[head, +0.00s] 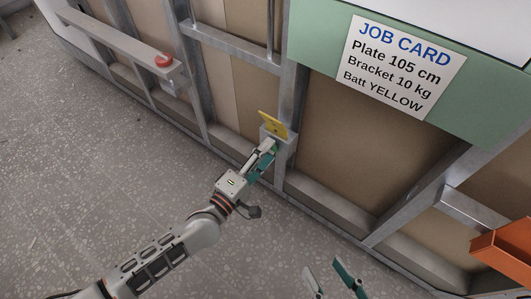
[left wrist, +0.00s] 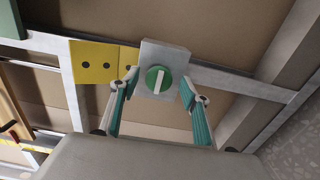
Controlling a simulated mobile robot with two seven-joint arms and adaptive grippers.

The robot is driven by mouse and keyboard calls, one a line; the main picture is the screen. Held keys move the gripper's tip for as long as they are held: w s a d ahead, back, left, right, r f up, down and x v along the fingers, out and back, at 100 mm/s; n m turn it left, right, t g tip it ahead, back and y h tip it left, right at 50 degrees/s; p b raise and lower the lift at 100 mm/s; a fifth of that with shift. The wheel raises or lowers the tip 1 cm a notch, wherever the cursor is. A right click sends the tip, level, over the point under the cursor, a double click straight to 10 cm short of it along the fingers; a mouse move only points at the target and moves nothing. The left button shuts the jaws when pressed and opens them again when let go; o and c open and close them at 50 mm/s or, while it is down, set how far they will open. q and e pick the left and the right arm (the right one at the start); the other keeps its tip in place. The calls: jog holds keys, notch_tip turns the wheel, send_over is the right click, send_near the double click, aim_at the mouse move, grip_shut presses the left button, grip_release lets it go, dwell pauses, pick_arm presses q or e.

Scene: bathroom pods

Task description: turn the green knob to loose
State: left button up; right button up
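The green knob (left wrist: 152,76) with a white bar across its face sits on a grey box (left wrist: 166,49) in the left wrist view. The white bar stands nearly upright there. My left gripper (left wrist: 159,87) is open, with one teal-padded finger on each side of the knob. I cannot tell whether the fingers touch it. In the head view my left gripper (head: 266,151) is at the grey box (head: 286,141) on the wall frame, and it largely hides the knob. My right gripper (head: 331,271) is open and empty at the bottom edge, away from the wall.
A yellow plate (head: 272,124) is beside the knob's box and also shows in the left wrist view (left wrist: 94,63). A red button (head: 163,61) is on a ledge further left. A job card (head: 404,66) hangs on the wall. An orange bracket (head: 507,250) juts out at right. The speckled floor is clear.

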pick_arm(q)
jog(key=v, duration=1.2)
dwell(0.4)
